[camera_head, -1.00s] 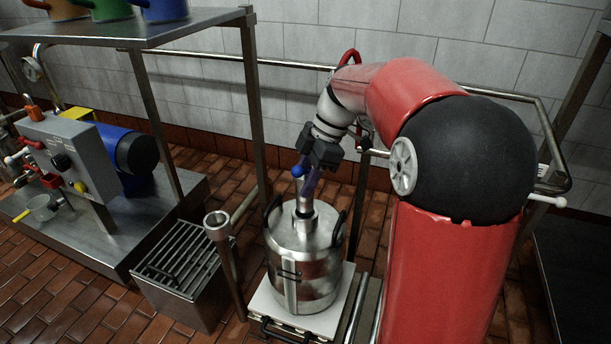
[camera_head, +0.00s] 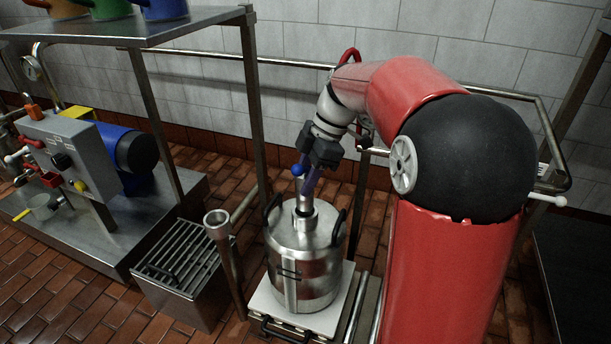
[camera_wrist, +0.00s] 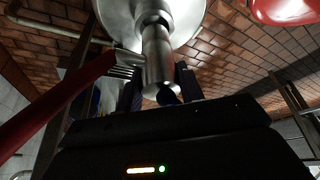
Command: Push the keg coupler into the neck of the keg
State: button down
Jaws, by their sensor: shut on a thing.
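The keg (camera_head: 318,262) is a silver steel drum with black handles, upright on a pale platform. The keg coupler (camera_head: 304,198) is a silver cylinder standing over the middle of the keg's top, with a blue ball (camera_head: 297,170) at its side. My gripper (camera_head: 309,186) is shut on the coupler from above. In the wrist view the coupler (camera_wrist: 157,60) runs from between my dark fingers (camera_wrist: 160,92) toward the keg top (camera_wrist: 188,15). The coupler's lower end meets the neck area; I cannot tell how deep it sits.
A slotted metal bin (camera_head: 180,262) and a funnel-topped post (camera_head: 222,240) stand left of the keg. A steel rack post (camera_head: 252,95) rises behind them. A bench with a grey valve panel (camera_head: 65,150) is farther left. A pipe rail (camera_head: 290,90) runs along the tiled wall.

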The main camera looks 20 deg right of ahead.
jog(key=shift+f+b, duration=1.9)
jog(key=shift+f, duration=0.6)
dwell(0.5)
jog(key=c, duration=0.8)
grip_release()
jog(key=shift+p+v, duration=1)
jog(key=shift+v, duration=2.9)
